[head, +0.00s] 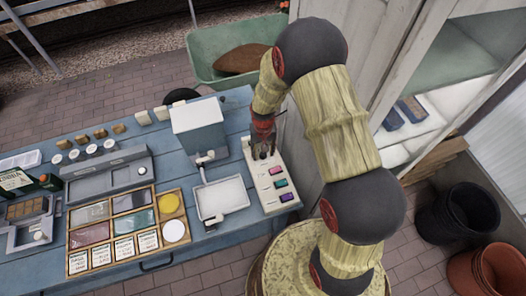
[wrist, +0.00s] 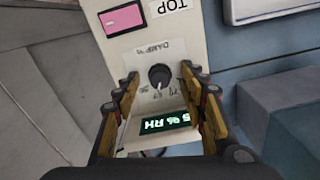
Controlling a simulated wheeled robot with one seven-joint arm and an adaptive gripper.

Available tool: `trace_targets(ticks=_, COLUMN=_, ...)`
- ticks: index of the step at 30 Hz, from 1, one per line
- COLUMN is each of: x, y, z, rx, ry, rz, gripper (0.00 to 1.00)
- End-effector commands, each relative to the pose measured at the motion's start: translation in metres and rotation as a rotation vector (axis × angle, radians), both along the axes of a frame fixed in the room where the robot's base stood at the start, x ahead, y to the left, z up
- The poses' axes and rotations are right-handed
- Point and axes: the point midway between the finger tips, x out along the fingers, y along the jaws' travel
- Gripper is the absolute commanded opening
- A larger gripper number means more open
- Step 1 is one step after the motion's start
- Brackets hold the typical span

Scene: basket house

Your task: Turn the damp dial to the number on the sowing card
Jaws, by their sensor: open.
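The damp dial (wrist: 159,76) is a small black knob on a pale control panel (wrist: 130,55), with the upside-down label "DAMP %" beside it. Printed numbers around it are too small to read surely. My gripper (wrist: 160,85) is open, with one finger on each side of the dial; I cannot tell whether either touches it. A lit green display (wrist: 165,123) shows between the fingers, upside down and partly covered, with "RH" legible. In the head view, my gripper (head: 263,152) is over the panel's far end. Several written cards (head: 125,249) lie in a wooden tray; their text is unreadable.
Pink, green and purple parts (head: 279,183) sit along the panel's near half. A white tray (head: 222,198) and a pale box (head: 198,125) stand just left of it. A cabinet (head: 400,60) rises to the right. A green wheelbarrow (head: 215,45) is behind the table.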

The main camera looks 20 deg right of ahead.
Motion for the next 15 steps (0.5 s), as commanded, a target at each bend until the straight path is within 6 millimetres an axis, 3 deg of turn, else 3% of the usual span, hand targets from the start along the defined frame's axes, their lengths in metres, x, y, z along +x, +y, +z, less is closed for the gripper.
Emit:
trace_targets(ticks=5, x=0.001, y=0.0, z=0.016, rx=0.0, ry=-0.003, rz=0.0, gripper=0.42)
trace_targets(ticks=15, x=0.002, y=0.0, z=0.083, rx=0.0, ry=-0.004, rz=0.0, gripper=0.42)
